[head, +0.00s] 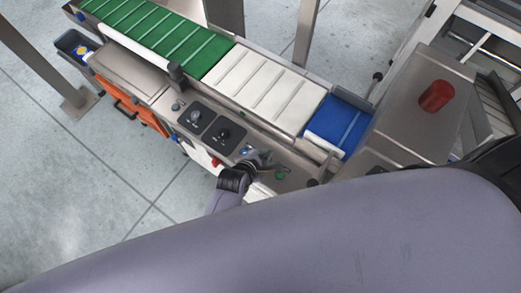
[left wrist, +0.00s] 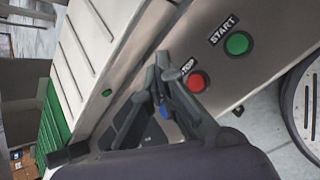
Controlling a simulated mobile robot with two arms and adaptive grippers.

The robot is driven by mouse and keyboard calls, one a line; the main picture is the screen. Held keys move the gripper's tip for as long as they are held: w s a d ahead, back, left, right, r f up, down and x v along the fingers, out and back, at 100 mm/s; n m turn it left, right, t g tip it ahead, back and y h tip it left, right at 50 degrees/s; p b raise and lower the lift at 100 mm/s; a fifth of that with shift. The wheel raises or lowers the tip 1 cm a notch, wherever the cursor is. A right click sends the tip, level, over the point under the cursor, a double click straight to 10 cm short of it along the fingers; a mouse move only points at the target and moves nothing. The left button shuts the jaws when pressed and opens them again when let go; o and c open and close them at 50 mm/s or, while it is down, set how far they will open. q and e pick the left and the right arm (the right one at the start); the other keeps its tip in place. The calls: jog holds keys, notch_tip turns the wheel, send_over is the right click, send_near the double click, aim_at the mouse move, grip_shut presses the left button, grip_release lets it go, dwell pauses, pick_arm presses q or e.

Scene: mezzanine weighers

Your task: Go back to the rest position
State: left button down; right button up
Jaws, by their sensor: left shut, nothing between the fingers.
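My left gripper (head: 259,158) is just over the front control panel of the weigher. Its fingers are shut with nothing between them. In the left wrist view the closed fingertips (left wrist: 162,66) are beside the red STOP button (left wrist: 197,82); I cannot tell whether they touch the panel. The green START button (left wrist: 237,43) is farther right, and a green button (head: 280,175) shows in the head view too. My left arm fills the lower part of the head view. My right gripper is not in view.
The conveyor has a green belt (head: 150,35), a white belt (head: 265,90) and a blue belt (head: 338,125). Two dark knob plates (head: 210,125) lie left of my gripper. A red cylinder (head: 436,95) stands on a steel surface at right. Floor (head: 90,200) at left is clear.

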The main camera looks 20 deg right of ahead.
pick_arm(q)
jog(key=s+a+r+m+g+y, duration=0.1)
jog(key=s+a+r+m+y, duration=0.1)
jog(key=s+a+r+m, duration=0.65)
jog(key=a+r+m+g+y, duration=0.15)
jog(key=a+m, duration=0.35)
jog(key=a, duration=0.8)
jog(key=s+a+r+m+y, duration=0.4)
jog(key=a+m, duration=0.3)
jog(key=a, duration=0.4)
notch_tip(320, 180, down, 31)
jog(key=s+g+h+b, duration=0.1)
jog(key=s+g+b, duration=0.1)
jog(key=b, duration=0.2)
jog(key=s+a+f+b, duration=0.3)
jog(key=s+f, duration=1.3)
jog(key=f, duration=0.1)
jog(key=shift+s+f+g, duration=0.15)
jog(key=shift+f+g, duration=0.2)
jog(key=shift+g, duration=0.1)
